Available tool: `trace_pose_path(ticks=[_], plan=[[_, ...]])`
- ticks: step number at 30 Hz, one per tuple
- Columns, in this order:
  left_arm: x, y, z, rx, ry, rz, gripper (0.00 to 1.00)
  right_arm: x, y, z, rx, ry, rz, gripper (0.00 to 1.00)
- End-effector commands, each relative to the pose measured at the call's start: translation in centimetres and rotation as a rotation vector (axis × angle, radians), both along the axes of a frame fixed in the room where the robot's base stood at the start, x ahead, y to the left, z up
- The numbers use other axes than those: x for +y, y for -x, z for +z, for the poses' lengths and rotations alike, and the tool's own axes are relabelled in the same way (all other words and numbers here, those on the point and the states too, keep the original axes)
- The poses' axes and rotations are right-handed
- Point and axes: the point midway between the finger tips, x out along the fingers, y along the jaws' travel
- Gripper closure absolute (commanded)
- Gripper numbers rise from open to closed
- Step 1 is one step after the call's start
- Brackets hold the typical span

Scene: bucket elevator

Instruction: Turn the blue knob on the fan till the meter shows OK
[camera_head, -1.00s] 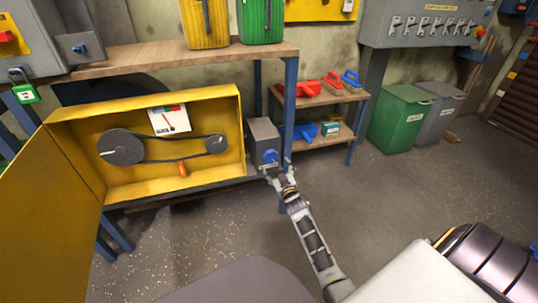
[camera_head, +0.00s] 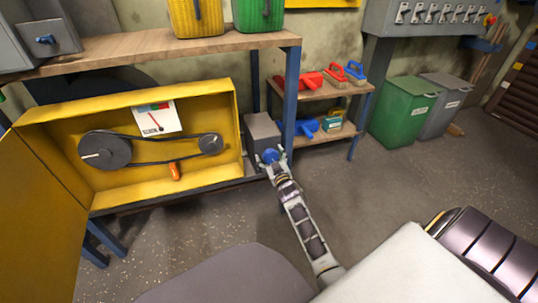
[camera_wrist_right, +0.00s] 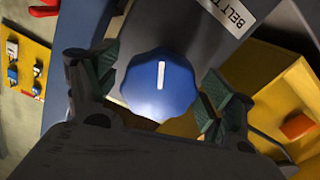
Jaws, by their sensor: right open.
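The blue knob (camera_head: 270,156) sits on the front of a grey box (camera_head: 262,131) beside the open yellow belt housing (camera_head: 215,92). In the right wrist view the knob (camera_wrist_right: 160,85) is scalloped, with a white line standing nearly upright. My right gripper (camera_wrist_right: 156,92) is open, its fingers on either side of the knob; I cannot tell whether they touch it. It also shows in the head view (camera_head: 272,162). The meter (camera_head: 168,112) is a white card with a coloured band at its top; its red needle leans up and left. My left gripper is out of view.
Inside the housing a belt runs over a large pulley (camera_head: 104,150) and a small one (camera_head: 210,144), above an orange part (camera_head: 174,171). A blue table leg (camera_head: 291,100) stands close right of the grey box. The floor in front is clear.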

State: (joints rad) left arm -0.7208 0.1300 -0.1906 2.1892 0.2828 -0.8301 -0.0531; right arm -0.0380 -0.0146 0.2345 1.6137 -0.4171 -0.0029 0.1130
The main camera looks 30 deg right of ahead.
Motion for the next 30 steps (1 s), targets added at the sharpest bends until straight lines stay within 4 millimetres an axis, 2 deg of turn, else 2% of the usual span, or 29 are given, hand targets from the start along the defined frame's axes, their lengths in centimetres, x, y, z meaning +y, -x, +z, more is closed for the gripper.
trace_pose_path(ticks=[10, 21, 30], plan=[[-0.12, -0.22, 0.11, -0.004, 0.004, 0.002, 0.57, 0.02, 0.01, 0.02, 0.0, 0.0, 0.0, 0.18], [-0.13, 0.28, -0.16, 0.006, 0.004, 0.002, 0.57, 0.01, 0.0, 0.02, 0.0, 0.0, 0.0, 0.64], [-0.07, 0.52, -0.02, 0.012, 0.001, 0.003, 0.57, 0.02, 0.0, 0.06, -0.004, -0.016, 0.0, 0.64]])
